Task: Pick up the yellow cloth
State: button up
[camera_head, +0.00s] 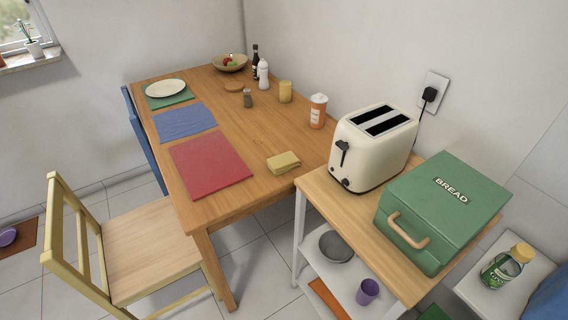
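The yellow cloth (283,162) looks like a small folded block. It lies on the wooden table (256,118) near its front right edge, right of the red placemat and left of the toaster. Nothing covers it. My gripper is not in view.
A cream toaster (372,147) and a green bread box (442,210) stand on a wooden-topped cart right of the cloth. A red placemat (210,165) lies to its left. An orange-labelled bottle (318,111) stands behind it.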

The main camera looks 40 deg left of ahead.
aim_at(279, 164)
jog(key=u, duration=0.5)
jog(key=i+j+u, duration=0.1)
jog(key=u, duration=0.3)
jog(key=i+u, duration=0.2)
jog(key=u, duration=0.2)
jog(key=i+u, duration=0.15)
jog(key=u, duration=0.2)
jog(key=i+l, duration=0.5)
jog(key=i, duration=0.25)
